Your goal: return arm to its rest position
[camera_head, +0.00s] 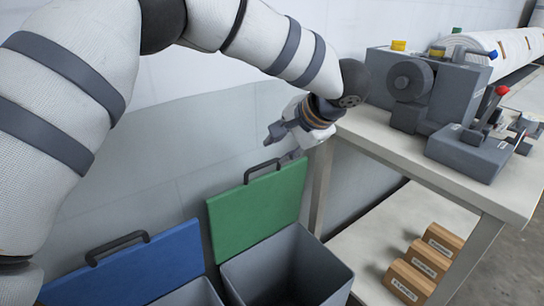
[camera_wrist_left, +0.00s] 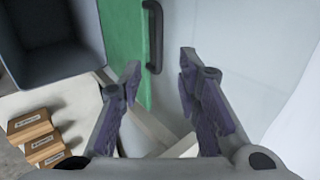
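My left arm reaches across the head view from the left. Its gripper (camera_head: 284,143) is in the air beside the left edge of the table, above the open green lid. In the left wrist view the two fingers of the left gripper (camera_wrist_left: 160,80) stand apart, with nothing between them but the lid's edge and the wall behind. The green lid (camera_head: 262,208) and its dark handle (camera_wrist_left: 154,36) lie beyond the fingers. My right gripper is in neither view.
A table (camera_head: 400,150) bears a grey machine (camera_head: 425,85) and a lever device (camera_head: 475,150) with a red knob. Below stand wooden blocks (camera_head: 424,264). A grey bin (camera_head: 290,270) stands open under the green lid, left of it a blue lid (camera_head: 135,270).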

